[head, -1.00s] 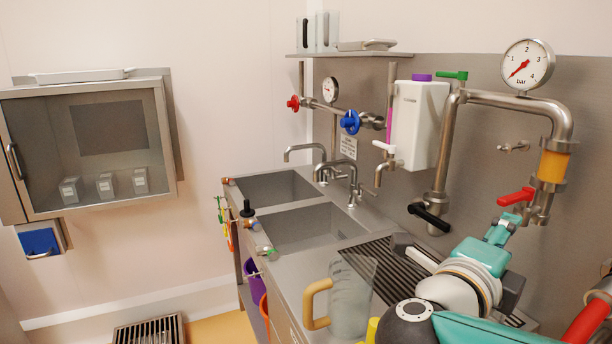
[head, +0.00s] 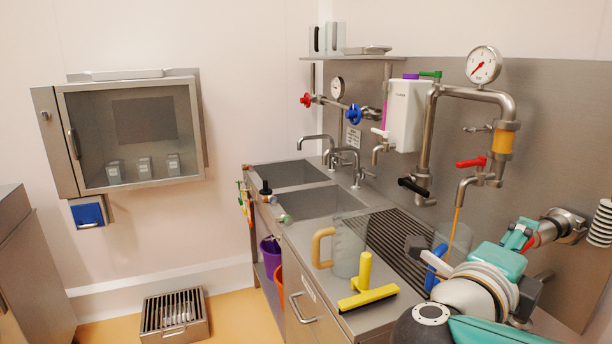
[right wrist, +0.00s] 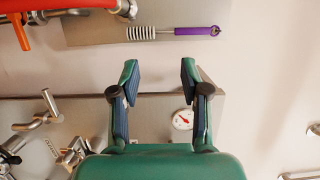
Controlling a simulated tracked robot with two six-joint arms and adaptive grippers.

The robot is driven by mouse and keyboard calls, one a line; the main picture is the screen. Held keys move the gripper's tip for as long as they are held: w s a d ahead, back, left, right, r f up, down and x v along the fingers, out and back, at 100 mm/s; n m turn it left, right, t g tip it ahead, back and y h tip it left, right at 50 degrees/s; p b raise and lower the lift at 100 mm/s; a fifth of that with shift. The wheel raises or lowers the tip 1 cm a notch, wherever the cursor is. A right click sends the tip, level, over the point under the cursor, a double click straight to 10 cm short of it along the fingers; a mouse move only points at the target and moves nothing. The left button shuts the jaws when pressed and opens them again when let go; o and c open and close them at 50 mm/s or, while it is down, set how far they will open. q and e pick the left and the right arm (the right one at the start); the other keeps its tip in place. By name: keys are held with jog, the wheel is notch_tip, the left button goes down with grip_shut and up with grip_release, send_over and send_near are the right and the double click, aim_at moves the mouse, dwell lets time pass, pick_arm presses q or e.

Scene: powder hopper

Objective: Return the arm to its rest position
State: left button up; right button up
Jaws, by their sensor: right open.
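My right gripper (head: 521,232) is at the lower right of the head view, its teal fingers pointing up and away toward the wall. In the right wrist view the two fingers (right wrist: 159,75) stand apart with nothing between them. In the head view the right arm overlaps the counter's right end. My left gripper is not in view.
A clear jug with tan handle (head: 348,247) and a yellow squeegee (head: 367,293) are on the counter. A thin orange stream (head: 455,228) hangs below the red-handled valve (head: 471,162), above a blue-handled clear jug (head: 436,262). A purple-handled brush (right wrist: 195,31) hangs on the wall.

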jog(key=w+d+f+n, duration=0.2)
jog(key=w+f, duration=0.1)
jog(key=f, duration=0.4)
jog(key=w+d+f+n+g, duration=0.1)
jog(key=w+d+f+n, duration=0.1)
jog(key=f, duration=0.5)
jog(key=w+d+f+n, duration=0.2)
jog(key=w+f, duration=0.1)
jog(key=f, duration=0.5)
notch_tip(320, 180, down, 18)
jog(key=a+n+y, duration=0.2)
jog(key=n+y, duration=0.4)
jog(key=n, duration=0.1)
jog(key=s+a+f+n+g+y, duration=0.2)
jog(key=s+a+f+n+y, duration=0.15)
jog(key=f, duration=0.45)
jog(key=s+a+f+n+g+y, duration=0.1)
jog(key=s+a+f+n+y, duration=0.15)
jog(key=s+a+f, duration=0.4)
jog(key=s+a+f+n+g+y, duration=0.3)
jog(key=s+a, duration=0.1)
jog(key=s, duration=0.3)
jog(key=s+a+f+n+g+y, duration=0.3)
jog(key=s+a+n, duration=0.1)
jog(key=s, duration=0.3)
jog(key=shift+s+a+g+p, duration=0.3)
jog(key=shift+a+g, duration=0.1)
jog(key=shift+a, duration=0.3)
